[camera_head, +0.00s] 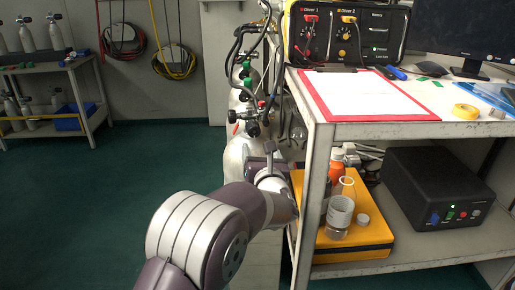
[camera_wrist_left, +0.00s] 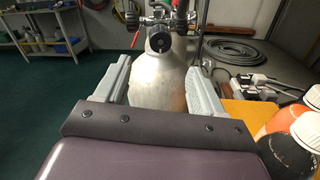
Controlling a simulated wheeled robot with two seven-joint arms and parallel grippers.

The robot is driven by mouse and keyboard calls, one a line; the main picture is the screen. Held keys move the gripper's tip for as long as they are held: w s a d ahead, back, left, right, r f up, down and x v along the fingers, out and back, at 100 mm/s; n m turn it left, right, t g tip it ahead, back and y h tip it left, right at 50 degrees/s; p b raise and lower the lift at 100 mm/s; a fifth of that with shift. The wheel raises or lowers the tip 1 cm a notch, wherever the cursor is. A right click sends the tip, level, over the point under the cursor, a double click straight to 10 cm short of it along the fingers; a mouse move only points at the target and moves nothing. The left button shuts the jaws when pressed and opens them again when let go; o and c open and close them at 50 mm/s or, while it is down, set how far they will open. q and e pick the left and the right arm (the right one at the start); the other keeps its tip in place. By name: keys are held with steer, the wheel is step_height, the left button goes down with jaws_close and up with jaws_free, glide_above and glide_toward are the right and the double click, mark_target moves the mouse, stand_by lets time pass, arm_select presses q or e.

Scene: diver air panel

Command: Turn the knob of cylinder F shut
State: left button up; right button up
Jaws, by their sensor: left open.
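A row of silver cylinders stands along the left side of the bench. The nearest cylinder (camera_head: 236,158) carries a valve with a round black knob (camera_head: 253,129), hoses and a red lever. No letter is legible, so I cannot tell which one is F. My left gripper (camera_head: 270,158) is beside this cylinder's shoulder, below the knob, partly hidden by my own wrist. In the left wrist view the open fingers (camera_wrist_left: 160,75) stand either side of the silver cylinder (camera_wrist_left: 157,85) in the picture. The black knob (camera_wrist_left: 160,39) shows beyond the fingertips, apart from them. My right gripper is out of view.
The bench (camera_head: 318,130) is close on the right, with a clipboard (camera_head: 365,95) and a diver panel (camera_head: 345,35) on top. Its lower shelf holds a yellow case (camera_head: 350,255), bottles and a black box (camera_head: 435,190). Green floor (camera_head: 100,200) is clear on the left.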

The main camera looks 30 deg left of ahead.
mark_target(254, 132)
arm_select(q)
steer(key=b+x, duration=0.2)
steer(key=x, duration=0.8)
steer(key=shift+w+a, duration=0.3)
steer(key=shift+w+a+r+b, duration=0.1)
steer(key=shift+w+a+b, duration=0.15)
steer(key=shift+w+b, duration=0.1)
steer(key=shift+c, duration=0.3)
steer(key=c, duration=1)
